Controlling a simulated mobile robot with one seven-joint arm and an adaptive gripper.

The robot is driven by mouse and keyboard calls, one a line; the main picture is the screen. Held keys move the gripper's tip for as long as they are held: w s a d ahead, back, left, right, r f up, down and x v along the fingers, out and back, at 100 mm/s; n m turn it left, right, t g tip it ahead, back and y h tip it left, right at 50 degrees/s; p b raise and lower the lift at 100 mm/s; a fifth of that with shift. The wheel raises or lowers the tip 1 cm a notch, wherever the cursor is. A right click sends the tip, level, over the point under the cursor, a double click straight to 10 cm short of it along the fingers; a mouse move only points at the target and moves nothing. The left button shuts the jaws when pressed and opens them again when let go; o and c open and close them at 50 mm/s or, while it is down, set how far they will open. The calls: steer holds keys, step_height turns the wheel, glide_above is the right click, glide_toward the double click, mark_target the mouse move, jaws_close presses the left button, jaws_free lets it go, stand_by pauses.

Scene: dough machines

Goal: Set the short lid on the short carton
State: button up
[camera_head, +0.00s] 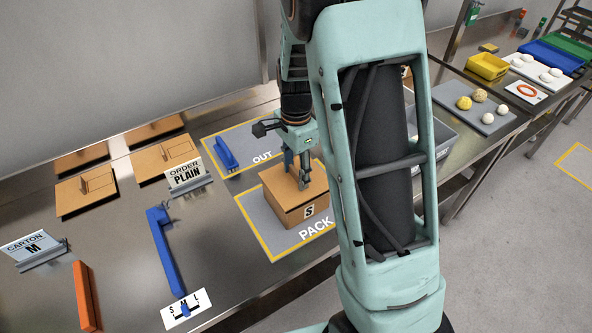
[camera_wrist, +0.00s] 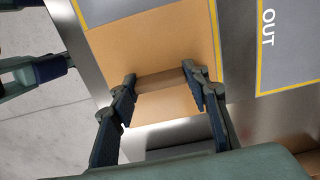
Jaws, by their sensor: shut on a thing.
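The short carton (camera_head: 306,214), a tan box marked S, stands on the grey PACK area. The short lid (camera_head: 279,182), a flat tan panel, lies over the carton's top; I cannot tell whether it is fully seated. My gripper (camera_head: 304,184) is above the carton, pointing down. In the wrist view, the fingers of my gripper (camera_wrist: 161,82) are shut on a brown raised grip on the lid (camera_wrist: 150,48). The fingers and arm hide part of the lid and the carton's right side.
Several flat tan pieces (camera_head: 84,192) lie at the left. An ORDER PLAIN sign (camera_head: 188,178), a long blue bar (camera_head: 165,250) and a CARTON M sign (camera_head: 35,248) stand left of the carton. A blue piece (camera_head: 226,152) sits in the OUT area behind. A grey bin (camera_head: 440,142) is at right.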

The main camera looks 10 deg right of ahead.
steer(key=shift+f+b, duration=0.8)
steer(key=shift+f, duration=0.4)
steer(key=o, duration=1.2)
steer(key=shift+o, duration=0.2)
steer(key=shift+r, duration=0.1)
step_height(320, 180, up, 12)
steer(key=shift+f, duration=0.1)
